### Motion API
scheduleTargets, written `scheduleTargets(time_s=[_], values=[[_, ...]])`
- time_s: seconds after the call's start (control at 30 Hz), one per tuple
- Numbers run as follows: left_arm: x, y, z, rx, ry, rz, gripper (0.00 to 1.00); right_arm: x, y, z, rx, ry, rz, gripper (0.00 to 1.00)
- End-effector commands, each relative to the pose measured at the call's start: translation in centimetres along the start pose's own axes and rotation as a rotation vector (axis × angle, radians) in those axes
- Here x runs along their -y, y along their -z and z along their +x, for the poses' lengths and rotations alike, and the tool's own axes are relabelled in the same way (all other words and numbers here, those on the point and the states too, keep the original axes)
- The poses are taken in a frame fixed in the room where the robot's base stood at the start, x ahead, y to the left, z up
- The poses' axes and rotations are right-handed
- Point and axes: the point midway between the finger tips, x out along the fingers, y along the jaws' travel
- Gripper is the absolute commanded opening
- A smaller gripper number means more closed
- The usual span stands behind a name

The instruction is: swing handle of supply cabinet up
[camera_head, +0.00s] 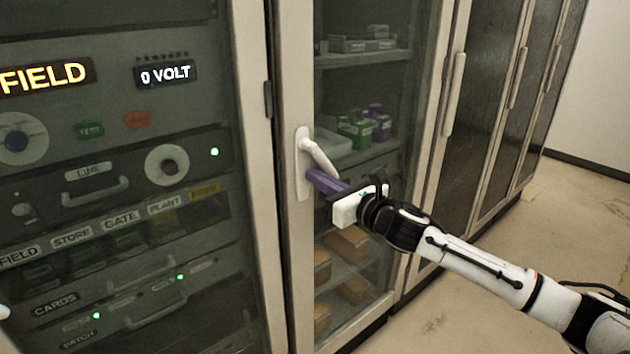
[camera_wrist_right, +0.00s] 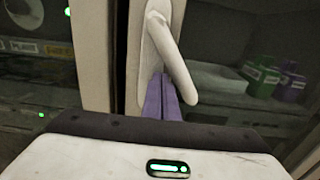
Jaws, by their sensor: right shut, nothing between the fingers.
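The supply cabinet (camera_head: 291,245) has a glass door with a white lever handle (camera_head: 318,155) on a pale backplate. The lever slants down and to the right from its pivot; it also shows in the right wrist view (camera_wrist_right: 175,62). My right gripper (camera_head: 313,176) is shut and empty, its purple fingers together just below the lever, in front of the plate's lower part.
Behind the glass, shelves hold green and purple boxes (camera_head: 357,130) and brown boxes (camera_head: 348,244). A control rack (camera_head: 120,200) with knobs and labels stands to the left. More dark cabinets (camera_head: 484,125) stand to the right. Bare floor (camera_head: 565,235) is open at right.

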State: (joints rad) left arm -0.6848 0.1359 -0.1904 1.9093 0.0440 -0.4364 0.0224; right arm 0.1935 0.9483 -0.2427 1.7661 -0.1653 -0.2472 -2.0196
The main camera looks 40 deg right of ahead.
Motion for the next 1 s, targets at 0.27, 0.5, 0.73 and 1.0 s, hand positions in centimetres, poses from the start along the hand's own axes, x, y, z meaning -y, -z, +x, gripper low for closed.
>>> scheduleTargets(time_s=[0.27,0.5,0.73,1.0], values=[[0.0,-0.3,0.3,0.0,0.0,0.0,0.31,-0.8,0.6,0.0,0.0,-0.001,0.002,0.0],[0.0,-0.6,0.5,0.001,0.0,0.0,0.31,-1.7,1.3,0.0,0.0,-0.001,0.002,0.0],[0.0,-0.7,0.6,0.001,0.0,0.0,0.31,-2.1,1.6,-0.3,-0.001,0.0,0.001,0.0],[0.1,-0.9,0.8,0.001,0.0,0.0,0.31,-2.1,1.7,-2.9,-0.003,-0.002,0.0,0.0]])
